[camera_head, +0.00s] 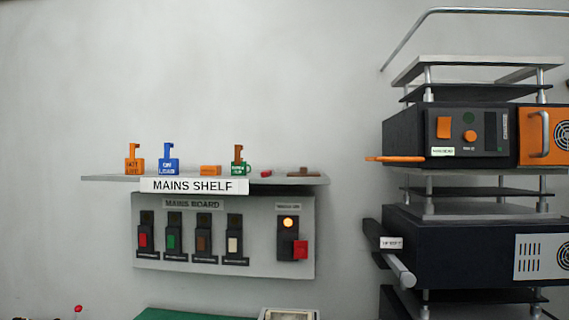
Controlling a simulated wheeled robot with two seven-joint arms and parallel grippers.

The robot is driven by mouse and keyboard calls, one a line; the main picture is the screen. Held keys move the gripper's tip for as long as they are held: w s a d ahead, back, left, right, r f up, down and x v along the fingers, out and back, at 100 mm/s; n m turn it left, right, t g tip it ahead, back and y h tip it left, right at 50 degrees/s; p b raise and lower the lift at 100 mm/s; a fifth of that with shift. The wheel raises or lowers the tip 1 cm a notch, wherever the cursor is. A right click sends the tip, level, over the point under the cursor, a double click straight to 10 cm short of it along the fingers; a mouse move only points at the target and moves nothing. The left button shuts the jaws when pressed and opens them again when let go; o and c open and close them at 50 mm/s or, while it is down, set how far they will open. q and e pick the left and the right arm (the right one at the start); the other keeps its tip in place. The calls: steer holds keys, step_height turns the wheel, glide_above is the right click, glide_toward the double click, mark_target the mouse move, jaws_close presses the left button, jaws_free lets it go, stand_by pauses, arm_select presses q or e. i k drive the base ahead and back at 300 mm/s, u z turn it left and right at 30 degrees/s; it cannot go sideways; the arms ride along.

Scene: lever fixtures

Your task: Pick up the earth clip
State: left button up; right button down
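Several small items stand on the mains shelf (300,181). From the left there is an orange labelled piece (134,164), a blue labelled piece (168,163), a flat orange block (210,170), a green piece with a brown upper part (239,160), a small red item (266,173) and a flat brown item (304,172). I cannot read a label that names the earth clip; the green piece may be it, but I cannot be sure. Neither of my grippers is in view.
Below the shelf hangs the mains board (224,268) with several switches and a lit orange lamp (288,223). At right stands a rack of dark units (470,240) with an orange lever (396,159) and a grey handle (400,270) jutting left. A green surface (190,315) shows at the bottom.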

mark_target(238, 166)
steer(key=z, duration=0.05)
steer(key=k, duration=0.45)
steer(key=z, duration=1.1)
steer(key=i, duration=1.55)
steer(key=u, duration=0.65)
